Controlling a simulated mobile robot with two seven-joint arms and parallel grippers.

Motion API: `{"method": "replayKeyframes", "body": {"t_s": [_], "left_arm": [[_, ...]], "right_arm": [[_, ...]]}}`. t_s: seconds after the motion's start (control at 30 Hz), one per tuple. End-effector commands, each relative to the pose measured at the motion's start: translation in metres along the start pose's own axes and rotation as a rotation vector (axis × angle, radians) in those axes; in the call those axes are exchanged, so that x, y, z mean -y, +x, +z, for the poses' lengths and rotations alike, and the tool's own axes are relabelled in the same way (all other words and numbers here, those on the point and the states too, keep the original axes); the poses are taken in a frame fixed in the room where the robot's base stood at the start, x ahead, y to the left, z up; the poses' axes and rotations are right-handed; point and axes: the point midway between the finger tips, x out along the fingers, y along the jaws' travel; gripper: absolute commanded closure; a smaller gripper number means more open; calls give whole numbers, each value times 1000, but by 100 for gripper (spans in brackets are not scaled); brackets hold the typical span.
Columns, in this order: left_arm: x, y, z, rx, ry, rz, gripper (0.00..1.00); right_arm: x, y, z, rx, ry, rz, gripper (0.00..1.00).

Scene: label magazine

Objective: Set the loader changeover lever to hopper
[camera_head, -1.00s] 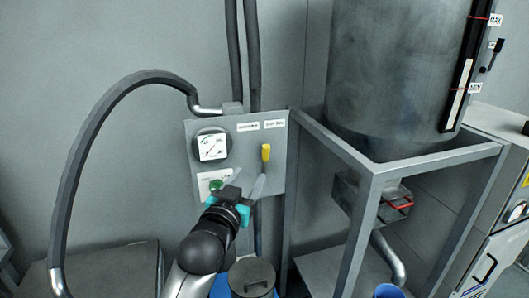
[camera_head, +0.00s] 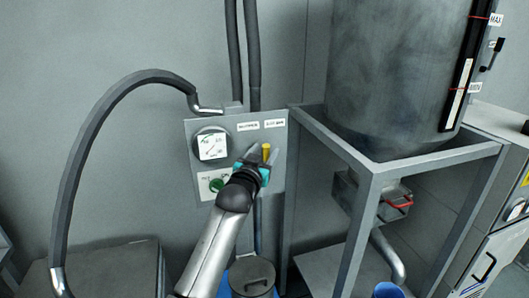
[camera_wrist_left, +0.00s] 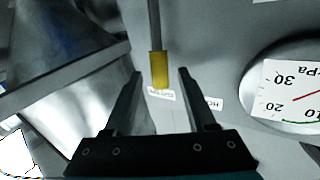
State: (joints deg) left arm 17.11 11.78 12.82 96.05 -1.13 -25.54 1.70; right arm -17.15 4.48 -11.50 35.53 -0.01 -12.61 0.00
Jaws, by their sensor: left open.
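The changeover lever has a yellow handle (camera_head: 266,149) on the grey wall panel (camera_head: 275,180). The handle's end points toward the right of two white labels (camera_head: 274,124); the left label (camera_head: 248,127) starts with "HO" in the wrist view, where the picture is turned over. My left gripper (camera_head: 257,158) is at the panel, by the lever and partly covering its lower part. In the left wrist view the open fingers (camera_wrist_left: 160,74) stand either side of the yellow handle (camera_wrist_left: 158,67), with a gap on each side. My right gripper is not in view.
A pressure gauge (camera_head: 211,146) and a green button (camera_head: 217,185) sit left of the lever. A grey hose (camera_head: 85,135) arcs to the panel's top. A steel frame (camera_head: 363,200) holding a large tank (camera_head: 390,80) stands to the right. A dark-lidded drum (camera_head: 251,275) is below.

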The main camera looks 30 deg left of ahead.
Motion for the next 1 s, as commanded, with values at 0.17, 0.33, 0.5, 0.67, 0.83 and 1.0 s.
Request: {"method": "replayKeyframes", "body": {"t_s": [0.17, 0.33, 0.5, 0.67, 0.83, 1.0], "left_arm": [[0, 5, 0, 0, 0, 0, 44], [0, 5, 0, 0, 1, 0, 44], [0, 5, 0, 0, 1, 0, 55], [0, 5, 0, 0, 1, 0, 73], [0, 5, 0, 0, 0, 0, 92], [0, 5, 0, 1, 0, 0, 100]], "right_arm": [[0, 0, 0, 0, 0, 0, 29], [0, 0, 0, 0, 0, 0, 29], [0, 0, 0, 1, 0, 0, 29], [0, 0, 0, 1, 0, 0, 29], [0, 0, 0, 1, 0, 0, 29], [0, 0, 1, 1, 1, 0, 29]]}}
